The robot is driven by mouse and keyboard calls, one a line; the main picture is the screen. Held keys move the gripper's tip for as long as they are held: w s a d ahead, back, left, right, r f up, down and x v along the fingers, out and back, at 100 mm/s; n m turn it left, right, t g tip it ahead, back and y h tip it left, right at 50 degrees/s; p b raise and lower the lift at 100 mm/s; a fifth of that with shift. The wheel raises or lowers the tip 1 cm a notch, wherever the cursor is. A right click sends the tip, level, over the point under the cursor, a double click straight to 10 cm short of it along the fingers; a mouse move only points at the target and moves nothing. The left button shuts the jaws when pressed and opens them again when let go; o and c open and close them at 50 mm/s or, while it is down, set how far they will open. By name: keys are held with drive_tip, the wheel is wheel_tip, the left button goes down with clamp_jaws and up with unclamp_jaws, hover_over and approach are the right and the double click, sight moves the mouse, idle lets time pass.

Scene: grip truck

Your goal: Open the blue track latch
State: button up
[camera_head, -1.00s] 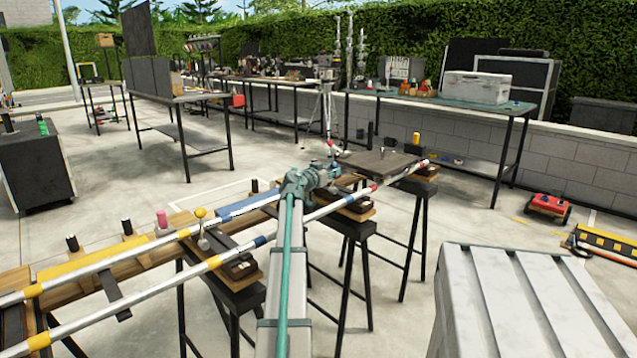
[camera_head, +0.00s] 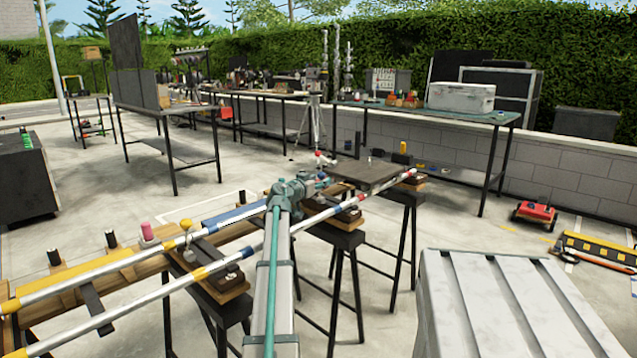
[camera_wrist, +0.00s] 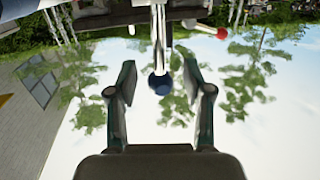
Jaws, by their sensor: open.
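My gripper (camera_wrist: 160,77) is open in the wrist view, with a finger on each side. The blue ball knob (camera_wrist: 160,84) of the latch shows between the fingers, at the end of a pale lever. I cannot tell whether the fingers touch it. In the head view my arm reaches over the silver rails (camera_head: 160,292), and its far end hides most of the blue latch area. A yellow ball-topped latch (camera_head: 186,224) stands on the near rails to the left. A red ball latch shows in the head view (camera_head: 318,155) and in the wrist view (camera_wrist: 222,33).
The rails rest on wooden blocks over dark stands. A dark flat plate (camera_head: 378,174) lies beyond my gripper. A ridged grey case (camera_head: 510,300) stands at the front right. Work tables (camera_head: 425,110) line the back wall. A red wheeled unit (camera_head: 535,213) sits on open floor at right.

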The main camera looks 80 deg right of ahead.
drive_tip(key=shift+a, duration=0.15)
drive_tip(key=v, duration=1.1)
drive_tip(key=shift+w+a, duration=0.25)
drive_tip(key=shift+a, duration=0.1)
